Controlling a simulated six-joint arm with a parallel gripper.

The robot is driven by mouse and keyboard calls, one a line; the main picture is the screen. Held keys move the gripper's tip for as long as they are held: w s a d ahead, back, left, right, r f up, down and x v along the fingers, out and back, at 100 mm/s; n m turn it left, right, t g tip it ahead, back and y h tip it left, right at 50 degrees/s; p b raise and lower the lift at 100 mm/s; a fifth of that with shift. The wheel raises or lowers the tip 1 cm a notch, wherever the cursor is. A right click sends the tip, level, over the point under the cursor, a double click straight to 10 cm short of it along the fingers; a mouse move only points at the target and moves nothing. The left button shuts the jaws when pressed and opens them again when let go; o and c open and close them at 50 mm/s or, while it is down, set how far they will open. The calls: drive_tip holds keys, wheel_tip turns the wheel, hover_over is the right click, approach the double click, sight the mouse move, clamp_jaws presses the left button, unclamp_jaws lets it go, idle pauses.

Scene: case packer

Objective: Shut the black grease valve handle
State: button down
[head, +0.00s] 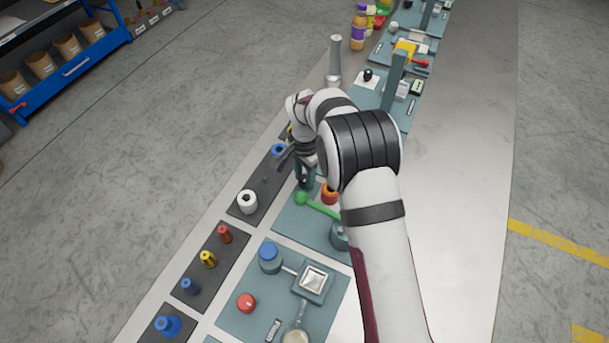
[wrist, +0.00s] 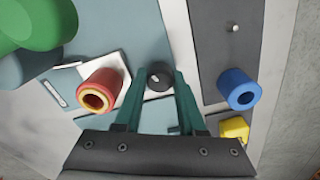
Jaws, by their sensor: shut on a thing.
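The black handle (wrist: 159,70) shows in the wrist view as a round dark knob with a small light mark, beside a white plate on a teal panel. The teal fingers of my gripper (wrist: 157,82) stand on either side of it, shut on it. In the head view my gripper (head: 303,180) points down over the teal panel, beyond the green lever.
A red ring with a yellow inside (wrist: 97,91) stands close left of my fingers. A blue ring (wrist: 239,89) and a yellow part (wrist: 234,129) are on the right. A green lever (head: 318,206) and a white cylinder (head: 247,201) are nearby. The bench's right side is clear.

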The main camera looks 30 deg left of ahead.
sight(304, 178)
drive_tip(key=n, duration=1.3)
drive_tip(key=shift+n, duration=0.3)
idle(0.4)
drive_tip(key=c, duration=0.5)
unclamp_jaws()
wheel_tip(304, 178, up, 16)
drive_tip(key=shift+f, duration=0.1)
